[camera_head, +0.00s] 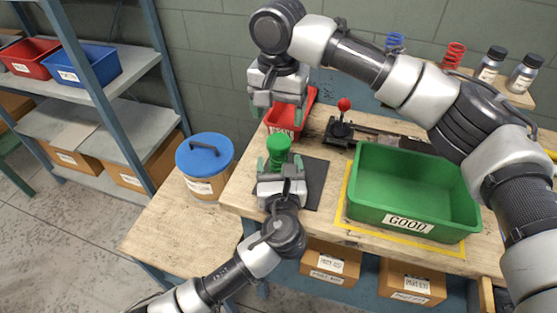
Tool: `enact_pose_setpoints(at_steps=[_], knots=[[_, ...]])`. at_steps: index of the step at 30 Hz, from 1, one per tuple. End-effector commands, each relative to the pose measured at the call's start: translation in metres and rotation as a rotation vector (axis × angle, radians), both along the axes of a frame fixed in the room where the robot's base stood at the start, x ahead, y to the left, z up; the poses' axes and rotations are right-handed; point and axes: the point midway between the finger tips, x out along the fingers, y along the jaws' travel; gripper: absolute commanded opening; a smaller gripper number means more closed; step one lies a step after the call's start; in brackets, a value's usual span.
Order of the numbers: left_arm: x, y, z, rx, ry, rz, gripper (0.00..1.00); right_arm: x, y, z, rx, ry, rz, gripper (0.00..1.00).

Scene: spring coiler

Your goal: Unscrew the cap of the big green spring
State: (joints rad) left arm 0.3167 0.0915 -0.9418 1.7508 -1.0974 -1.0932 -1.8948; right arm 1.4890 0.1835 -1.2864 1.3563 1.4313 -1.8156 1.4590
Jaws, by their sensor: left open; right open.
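The big green spring (279,164) stands upright on a dark mat (318,172) on the workbench, with its green cap (279,142) on top. My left gripper (278,166) is open, its fingers on either side of the spring's lower part; whether they touch it I cannot tell. My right gripper (277,108) is open and pointing down, above and behind the cap, in front of the red bin. The spring's base is partly hidden by my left gripper.
A green bin labelled GOOD (405,222) stands right of the mat. A red bin (289,122) and a red-knobbed lever (342,120) are behind. A blue-lidded tub (205,165) stands left. Blue (395,41) and red springs (454,54) and two bottles are on a back shelf.

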Motion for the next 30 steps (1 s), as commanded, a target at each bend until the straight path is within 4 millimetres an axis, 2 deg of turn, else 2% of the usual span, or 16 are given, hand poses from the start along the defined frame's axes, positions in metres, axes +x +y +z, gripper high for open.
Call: enact_pose_setpoints(at_steps=[1,6,17,20,30], knots=[[0.008,0.000,0.001,0.001,-0.002,0.000,0.73,0.000,0.000,0.000,0.000,0.000,0.000,0.74],[0.025,0.001,0.000,-0.001,-0.001,-0.001,0.73,0.000,0.000,0.000,0.000,0.000,0.001,0.74],[0.030,0.002,0.000,-0.002,0.001,-0.001,0.73,0.000,0.000,0.000,0.000,0.000,0.001,0.74],[0.030,0.002,0.000,-0.002,0.001,-0.001,0.61,0.000,0.000,0.000,0.000,0.000,0.001,0.74],[0.030,0.002,0.000,-0.001,0.001,-0.001,0.09,0.000,0.000,0.000,0.000,0.000,0.001,0.74]])
